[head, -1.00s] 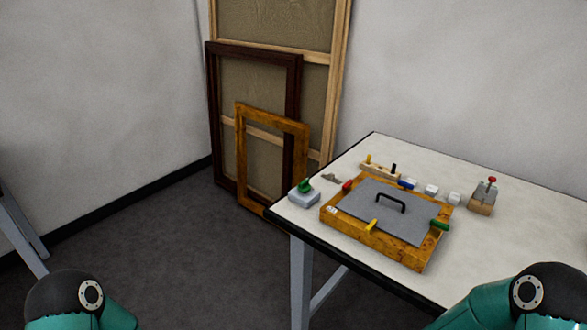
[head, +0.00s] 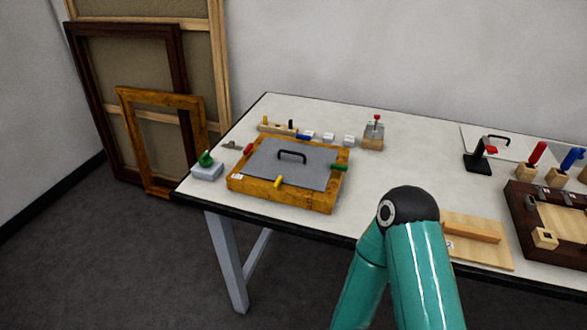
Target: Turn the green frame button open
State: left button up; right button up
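The gilt wooden frame (head: 253,187) lies flat on the table with a grey panel (head: 300,172) inside it, and a black handle (head: 292,154) stands on the panel. The green frame button (head: 339,168) is on the frame's right side and appears to reach over the panel's edge. A yellow button (head: 279,181) is on the front side and a red button (head: 248,149) on the left side. One of my teal arms rises at the lower middle right, in front of the table. Neither gripper shows in the view.
A grey block with a green knob (head: 206,167) stands at the table's left corner. Small blocks and a red-knobbed block (head: 374,132) are behind the frame. A dark wooden frame (head: 524,210), a black stand (head: 478,158) and coloured-handled tools are at right. Empty frames lean on the wall.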

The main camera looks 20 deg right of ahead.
aim_at(339, 168)
jog(key=u, duration=0.55)
jog(key=k, duration=1.05)
jog(key=z, duration=0.85)
jog(key=i, duration=0.85)
jog(key=z, duration=0.1)
